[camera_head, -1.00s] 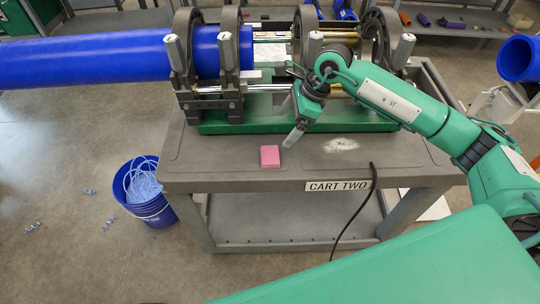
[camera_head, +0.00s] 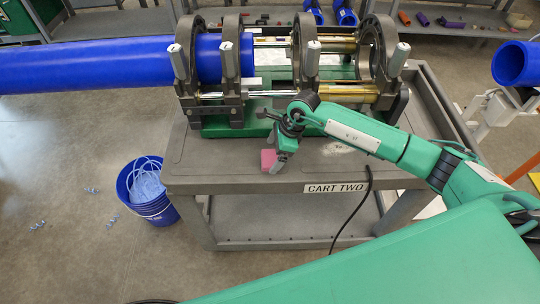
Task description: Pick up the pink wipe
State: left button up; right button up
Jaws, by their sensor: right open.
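The pink wipe (camera_head: 267,159) is a small pink block-like piece on the grey cart top, near its front edge. My right gripper (camera_head: 275,164) points down at the wipe. Its finger covers the right part of the wipe. The gripper is open; I cannot tell whether the fingers touch the wipe. My left gripper is not in view.
The fusion machine (camera_head: 310,60) with a long blue pipe (camera_head: 100,62) stands behind the wipe on the cart (camera_head: 215,165). A blue bucket (camera_head: 150,205) with pale coils stands on the floor left of the cart. A black cable hangs over the cart's front edge. The cart top left of the wipe is clear.

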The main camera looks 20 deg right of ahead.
aim_at(272, 157)
jog(key=shift+x, duration=0.9)
jog(key=shift+d, duration=0.1)
jog(key=shift+c, duration=0.4)
jog(key=c, duration=1)
jog(key=shift+o, duration=0.2)
notch_tip(272, 157, up, 20)
jog(key=b, duration=0.4)
